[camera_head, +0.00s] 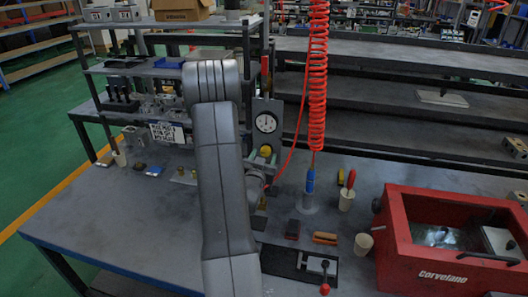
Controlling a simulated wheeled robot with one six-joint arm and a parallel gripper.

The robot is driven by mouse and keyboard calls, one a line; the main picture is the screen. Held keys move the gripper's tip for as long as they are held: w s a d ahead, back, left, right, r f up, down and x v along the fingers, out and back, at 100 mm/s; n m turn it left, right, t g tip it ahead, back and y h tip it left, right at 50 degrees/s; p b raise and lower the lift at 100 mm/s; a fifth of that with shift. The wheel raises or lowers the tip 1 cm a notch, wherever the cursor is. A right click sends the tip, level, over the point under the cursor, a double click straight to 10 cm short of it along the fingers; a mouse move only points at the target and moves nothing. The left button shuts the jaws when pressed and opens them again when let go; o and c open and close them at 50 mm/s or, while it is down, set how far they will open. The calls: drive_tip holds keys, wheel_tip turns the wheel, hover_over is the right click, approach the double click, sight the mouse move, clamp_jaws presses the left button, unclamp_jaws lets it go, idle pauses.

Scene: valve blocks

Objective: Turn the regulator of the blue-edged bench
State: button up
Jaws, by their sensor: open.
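The blue-edged bench (110,215) has a dark grey top and fills the lower left and middle. A round white-faced gauge (266,122) is on an upright grey panel on the bench. What looks like the regulator, with a yellow knob (265,151) and greenish parts, sits just below the gauge. My arm stands in front and hides the left side of this spot. My gripper (263,168) shows only in part, close to the knob at the arm's right edge. It is open; its fingers are not clear, and I cannot tell whether they touch the knob.
A red Corvelano cabinet (385,245) stands at the right. A red coiled hose (318,80) hangs over a blue-handled tool (310,181).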

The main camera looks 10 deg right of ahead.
drive_tip(key=shift+w+d, duration=0.25)
drive_tip(key=shift+w, duration=0.3)
drive_tip(key=c, duration=1)
